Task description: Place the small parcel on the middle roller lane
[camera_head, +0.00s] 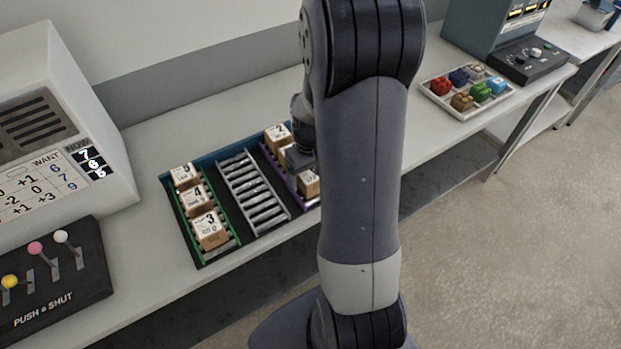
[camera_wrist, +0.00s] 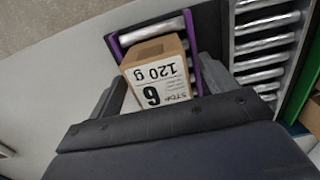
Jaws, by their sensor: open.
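A small brown parcel (camera_wrist: 157,76) with a white label reading 6 and 120 g sits on the purple-edged roller lane (camera_wrist: 113,47). In the head view this parcel (camera_head: 308,184) shows at the near end of that lane, partly hidden by my arm. My gripper (camera_wrist: 163,84) is open, with one finger on each side of the parcel. In the head view my gripper (camera_head: 297,158) is low over the purple lane and partly hidden by my arm. The middle roller lane (camera_head: 254,192) has grey rails and is empty; it also shows in the wrist view (camera_wrist: 264,45).
The green-edged lane (camera_head: 221,215) at left holds parcels marked 5, 4 and 3 (camera_head: 210,231). A parcel marked 2 (camera_head: 277,136) stands at the far end of the purple lane. A lever panel (camera_head: 50,275) is at left, and a tray of coloured blocks (camera_head: 440,98) is at right.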

